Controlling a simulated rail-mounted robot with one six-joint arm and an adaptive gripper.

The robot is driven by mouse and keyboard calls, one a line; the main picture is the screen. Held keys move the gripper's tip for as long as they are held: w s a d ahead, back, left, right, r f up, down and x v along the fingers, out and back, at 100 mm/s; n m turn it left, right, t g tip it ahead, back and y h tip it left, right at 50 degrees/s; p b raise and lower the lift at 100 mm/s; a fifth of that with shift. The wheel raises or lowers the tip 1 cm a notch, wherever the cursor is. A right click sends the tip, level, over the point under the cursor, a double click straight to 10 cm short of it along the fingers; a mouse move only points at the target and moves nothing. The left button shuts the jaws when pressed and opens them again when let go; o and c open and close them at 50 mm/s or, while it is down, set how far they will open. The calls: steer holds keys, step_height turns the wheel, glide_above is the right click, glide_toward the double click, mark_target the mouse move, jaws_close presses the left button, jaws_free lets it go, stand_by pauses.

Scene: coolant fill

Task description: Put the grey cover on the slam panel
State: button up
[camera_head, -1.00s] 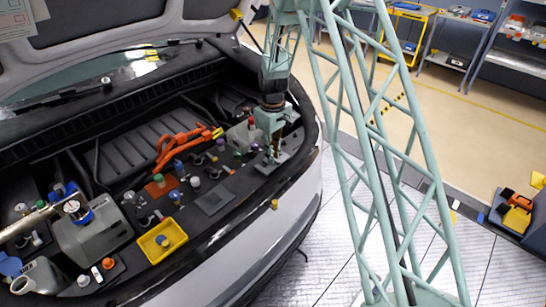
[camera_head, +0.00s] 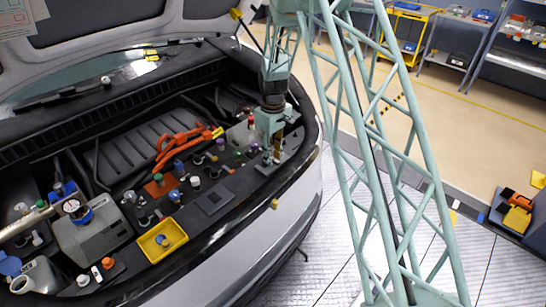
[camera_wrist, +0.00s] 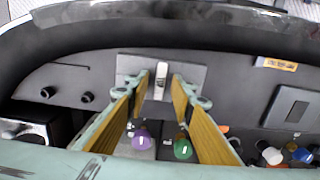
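A flat grey cover (camera_wrist: 133,66) with an upright pale grip (camera_wrist: 160,80) lies ahead of my fingers in the wrist view. In the head view the grey cover (camera_head: 264,169) is low at the right end of the dark slam panel (camera_head: 232,213), partly hidden by my gripper. My gripper (camera_wrist: 162,84) points at the cover, with one yellow-padded finger on each side of the grip. A narrow gap shows on both sides, so the fingers look open. In the head view my gripper (camera_head: 276,155) is just above the cover.
A dark square plate (camera_head: 214,200) is on the panel left of the cover. Purple (camera_wrist: 141,140) and green (camera_wrist: 183,149) caps are close to my fingers. A yellow tray (camera_head: 162,240), orange cables (camera_head: 178,148) and several coloured caps fill the bay. The raised hood is above.

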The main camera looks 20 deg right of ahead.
steer(key=shift+r, duration=0.1)
step_height(320, 180, up, 12)
stand_by(0.9)
steer(key=shift+r, duration=0.2)
stand_by(0.6)
